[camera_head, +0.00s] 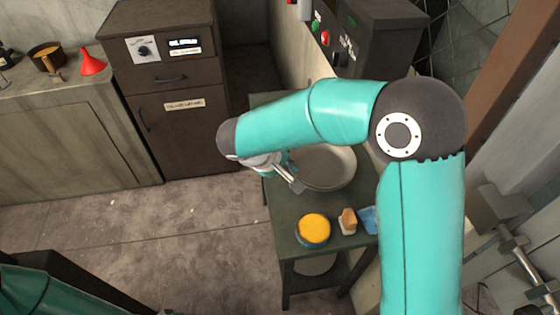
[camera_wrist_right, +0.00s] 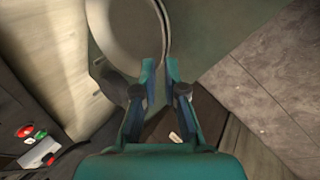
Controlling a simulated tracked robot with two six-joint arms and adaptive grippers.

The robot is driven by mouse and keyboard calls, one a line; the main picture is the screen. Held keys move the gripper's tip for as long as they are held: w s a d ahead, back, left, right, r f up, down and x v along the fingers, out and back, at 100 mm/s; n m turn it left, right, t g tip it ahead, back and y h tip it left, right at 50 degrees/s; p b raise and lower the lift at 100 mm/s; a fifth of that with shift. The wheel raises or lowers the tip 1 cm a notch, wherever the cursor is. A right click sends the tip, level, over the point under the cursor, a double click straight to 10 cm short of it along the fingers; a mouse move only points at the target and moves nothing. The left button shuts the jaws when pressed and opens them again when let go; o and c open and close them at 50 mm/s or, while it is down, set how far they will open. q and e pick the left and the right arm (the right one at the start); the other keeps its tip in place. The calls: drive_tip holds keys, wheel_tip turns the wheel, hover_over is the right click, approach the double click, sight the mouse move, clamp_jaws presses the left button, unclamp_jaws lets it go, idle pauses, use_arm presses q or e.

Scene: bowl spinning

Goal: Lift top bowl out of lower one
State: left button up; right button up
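A pale grey bowl (camera_head: 325,168) sits on the dark green table (camera_head: 283,218), partly behind my right arm. In the wrist view the bowl (camera_wrist_right: 122,32) shows at the top with a doubled edge on its right side; I cannot clearly separate an upper and a lower bowl. My right gripper (camera_head: 293,183) is at the bowl's left rim in the head view. In the wrist view its two fingers (camera_wrist_right: 160,68) stand apart with a narrow gap, the bowl's edge reaching close to the fingertips. Whether they touch the rim is unclear. My left gripper is out of view.
A round yellow-topped container (camera_head: 313,228), a small brown-and-white item (camera_head: 348,221) and a blue item (camera_head: 368,219) stand at the table's near end. A dark cabinet (camera_head: 175,90) stands at the left. A switch box (camera_head: 375,35) is behind the table.

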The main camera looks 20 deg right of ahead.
drive_tip(key=shift+w+a, duration=0.2)
drive_tip(key=shift+a, duration=0.15)
drive_tip(key=b, duration=0.3)
approach(305, 180)
drive_tip(key=shift+f, duration=0.55)
drive_tip(key=shift+b+x, duration=0.95)
drive_tip(key=shift+b, duration=0.25)
drive_tip(key=shift+d, duration=0.2)
drive_tip(key=shift+d+r, duration=0.15)
drive_tip(key=shift+d, duration=0.05)
drive_tip(key=shift+b+x, duration=0.95)
drive_tip(key=shift+b, duration=0.2)
drive_tip(key=shift+a+b, duration=0.15)
drive_tip(key=shift+b, duration=0.5)
idle(0.5)
